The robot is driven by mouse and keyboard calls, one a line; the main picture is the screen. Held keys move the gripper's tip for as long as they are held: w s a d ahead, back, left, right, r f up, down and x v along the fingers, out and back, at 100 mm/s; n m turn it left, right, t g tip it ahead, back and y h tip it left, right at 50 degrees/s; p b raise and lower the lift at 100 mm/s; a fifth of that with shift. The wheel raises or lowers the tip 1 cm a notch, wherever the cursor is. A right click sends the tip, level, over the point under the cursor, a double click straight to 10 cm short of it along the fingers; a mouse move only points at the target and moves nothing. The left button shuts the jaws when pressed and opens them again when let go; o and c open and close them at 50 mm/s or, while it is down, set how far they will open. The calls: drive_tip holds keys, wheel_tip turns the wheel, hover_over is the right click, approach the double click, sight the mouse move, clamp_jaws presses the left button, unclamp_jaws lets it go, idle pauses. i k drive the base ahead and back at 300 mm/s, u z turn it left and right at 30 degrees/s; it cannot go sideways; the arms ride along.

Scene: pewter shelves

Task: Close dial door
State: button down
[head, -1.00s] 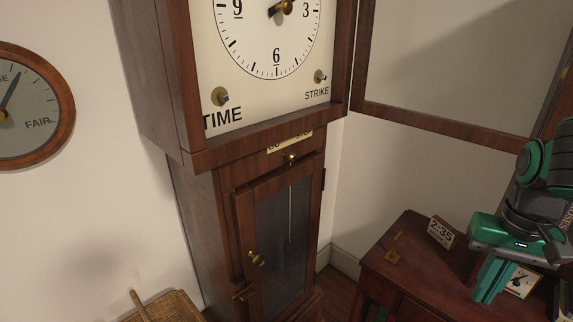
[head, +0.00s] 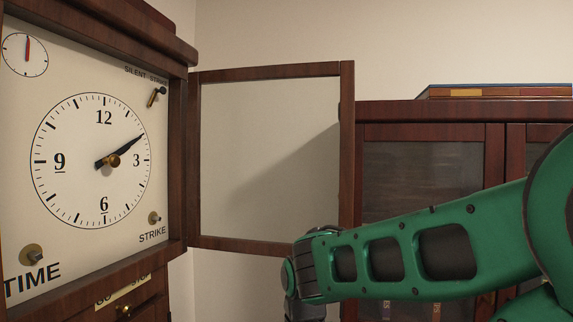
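The dial door (head: 270,71) is a glazed wooden frame. It stands wide open, hinged on the right side of the clock's hood (head: 177,160) and swung out to the right. The clock dial (head: 75,205) is uncovered at the left, with TIME and STRIKE winding holes and a small subdial. My green arm reaches in from the right, and its wrist end is in front of the door's lower right corner in the picture. I cannot tell whether it touches the frame. My gripper is below the picture's bottom edge and out of sight.
A dark wooden cabinet (head: 430,131) with glazed doors stands behind my arm at the right. Books (head: 500,91) lie flat on top of it. A small brass knob (head: 124,309) and a label plate are below the dial. The space in front of the dial is clear.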

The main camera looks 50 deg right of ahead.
sight(346, 69)
drive_tip(key=k, duration=1.15)
drive_tip(key=z, duration=0.3)
drive_tip(key=i, duration=1)
drive_tip(key=z, duration=0.05)
